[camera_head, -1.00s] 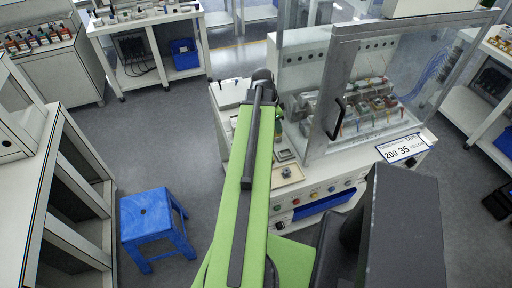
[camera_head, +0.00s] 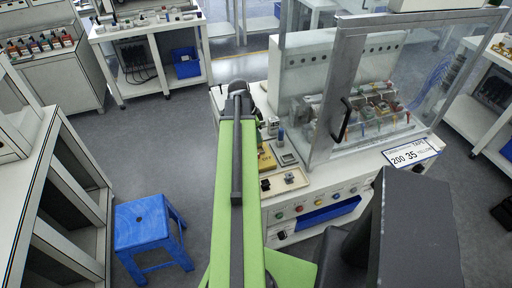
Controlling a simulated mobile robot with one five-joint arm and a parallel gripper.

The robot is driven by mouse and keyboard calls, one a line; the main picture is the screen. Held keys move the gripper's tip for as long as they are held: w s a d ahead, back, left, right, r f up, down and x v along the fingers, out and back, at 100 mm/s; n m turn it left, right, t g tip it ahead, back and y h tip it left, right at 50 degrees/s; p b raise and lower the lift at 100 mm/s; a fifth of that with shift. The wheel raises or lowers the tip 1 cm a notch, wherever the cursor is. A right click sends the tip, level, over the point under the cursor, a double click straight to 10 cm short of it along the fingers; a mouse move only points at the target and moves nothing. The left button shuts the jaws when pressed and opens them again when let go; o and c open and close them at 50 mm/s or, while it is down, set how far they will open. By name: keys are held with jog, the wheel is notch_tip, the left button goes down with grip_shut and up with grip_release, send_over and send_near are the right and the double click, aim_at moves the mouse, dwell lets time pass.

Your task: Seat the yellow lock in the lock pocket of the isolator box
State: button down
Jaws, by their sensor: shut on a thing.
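My gripper (camera_head: 238,91) is at the far end of my green arm, over the left part of the white workbench. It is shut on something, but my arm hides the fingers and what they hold. A small yellow thing (camera_head: 266,159) shows on the bench just right of my arm, partly covered by it. I cannot tell whether it is the lock or part of the isolator box. I cannot make out the lock pocket.
A beige tray (camera_head: 289,187) with small dark parts lies at the bench's front. A framed clear panel with a handle (camera_head: 340,118) stands to the right. A blue stool (camera_head: 141,222) is on the floor at left.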

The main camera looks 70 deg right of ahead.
notch_tip(320, 180, down, 4)
jog(key=b, duration=0.4)
jog(key=shift+f, duration=0.15)
jog(key=shift+r, duration=0.2)
jog(key=shift+f, duration=0.15)
jog(key=c, duration=1.3)
grip_release()
jog(key=p+v, duration=1.2)
